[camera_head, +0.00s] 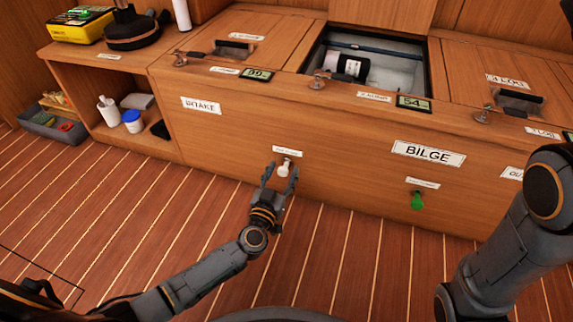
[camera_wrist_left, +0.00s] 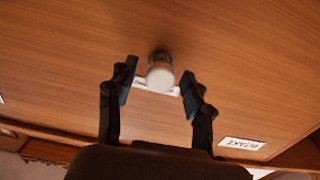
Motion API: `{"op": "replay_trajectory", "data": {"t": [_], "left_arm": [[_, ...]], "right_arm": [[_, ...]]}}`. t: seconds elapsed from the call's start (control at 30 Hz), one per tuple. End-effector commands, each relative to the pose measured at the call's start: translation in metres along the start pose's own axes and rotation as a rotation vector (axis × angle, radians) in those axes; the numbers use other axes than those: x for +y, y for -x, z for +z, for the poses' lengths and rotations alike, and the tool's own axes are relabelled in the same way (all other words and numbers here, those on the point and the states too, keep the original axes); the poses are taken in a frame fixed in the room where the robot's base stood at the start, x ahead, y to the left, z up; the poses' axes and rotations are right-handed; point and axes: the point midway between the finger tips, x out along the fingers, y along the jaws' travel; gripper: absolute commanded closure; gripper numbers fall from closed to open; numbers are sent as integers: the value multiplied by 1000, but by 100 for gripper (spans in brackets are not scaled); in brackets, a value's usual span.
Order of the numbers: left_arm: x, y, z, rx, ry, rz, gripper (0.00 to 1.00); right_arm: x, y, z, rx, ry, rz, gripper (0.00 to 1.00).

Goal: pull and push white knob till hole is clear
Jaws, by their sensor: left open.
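The white knob (camera_head: 284,168) sticks out of the wooden front panel, under a small white label, left of the BILGE sign. In the left wrist view the knob (camera_wrist_left: 160,76) sits between and slightly beyond my fingertips, with a gap on both sides. My left gripper (camera_head: 280,174) is open around the knob's end; its fingers (camera_wrist_left: 157,84) do not appear to touch it. The hole cannot be made out; the panel right behind the knob is partly hidden. My right arm (camera_head: 510,235) shows at the right, but its gripper is out of view.
A green knob (camera_head: 417,200) hangs under the BILGE sign (camera_head: 428,153). An open hatch (camera_head: 405,74) shows a pale compartment above. A shelf with a blue-lidded jar (camera_head: 133,121) and a grey bin (camera_head: 55,124) stand at left. The plank floor in front is clear.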

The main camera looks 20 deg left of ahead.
Motion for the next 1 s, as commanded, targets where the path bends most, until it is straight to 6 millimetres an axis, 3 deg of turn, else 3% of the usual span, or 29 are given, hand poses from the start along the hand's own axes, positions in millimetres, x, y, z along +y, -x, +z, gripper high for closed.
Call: {"op": "replay_trajectory", "data": {"t": [0.37, 0.47, 0.63, 0.87, 1.0], "left_arm": [[0, -1, 0, -1, 0, 0, 49], [0, -1, 0, -1, 0, 0, 63], [0, -1, 0, -1, 0, 0, 98], [0, 0, 0, -1, 0, 0, 100], [0, 12, -4, -6, -1, -1, 100]], "right_arm": [[-1, 2, -1, 0, 0, 0, 60], [-1, 2, -1, 1, 0, 0, 60], [-1, 2, -1, 1, 0, 0, 60], [0, 1, -1, 1, 0, 0, 60], [3, -15, 6, -2, 0, 0, 60]]}}
